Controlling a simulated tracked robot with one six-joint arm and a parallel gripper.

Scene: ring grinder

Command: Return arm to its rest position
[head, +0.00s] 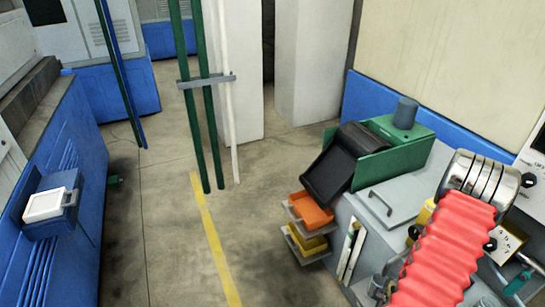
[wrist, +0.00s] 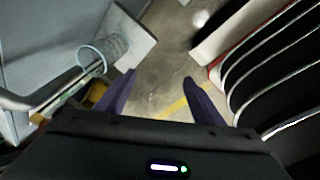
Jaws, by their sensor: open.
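My gripper (wrist: 159,78) shows in the wrist view as two purple fingers, spread apart with nothing between them. Bare floor (wrist: 165,75) with a yellow line lies in view below the gap. In the head view I cannot make out my gripper. A red ribbed sleeve (head: 440,265) with silver rings at its top end rises at the lower right there; I cannot tell whether it belongs to my arm.
Orange (head: 310,213) and yellow bins (head: 305,241) stick out beside the grey workbench (head: 385,205). Blue cabinets (head: 62,170) line the left. A mesh cup (wrist: 103,52) is near the left finger. The middle floor is clear.

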